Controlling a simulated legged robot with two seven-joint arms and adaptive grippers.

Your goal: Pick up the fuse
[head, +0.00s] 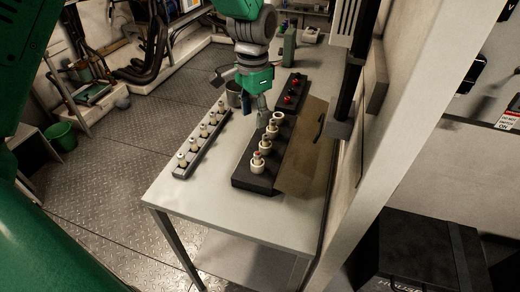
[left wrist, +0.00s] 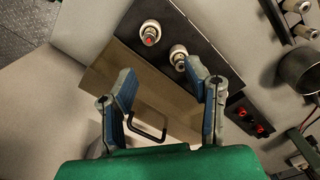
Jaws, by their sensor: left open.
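Several small white fuses stand upright in a grey rack (head: 203,143) on the table in the head view. My left gripper (head: 255,113) points down over the block's far part, open and empty. In the left wrist view its fingers (left wrist: 160,72) are spread, the right tip close to the second white piece. My right gripper is not in view.
A tan panel with a black handle (left wrist: 147,130) lies against the block. Red knobs (head: 291,91) sit on a black box farther back. A metal cup (head: 233,94) stands near the gripper. The wall and post border the table's right side; its front left is clear.

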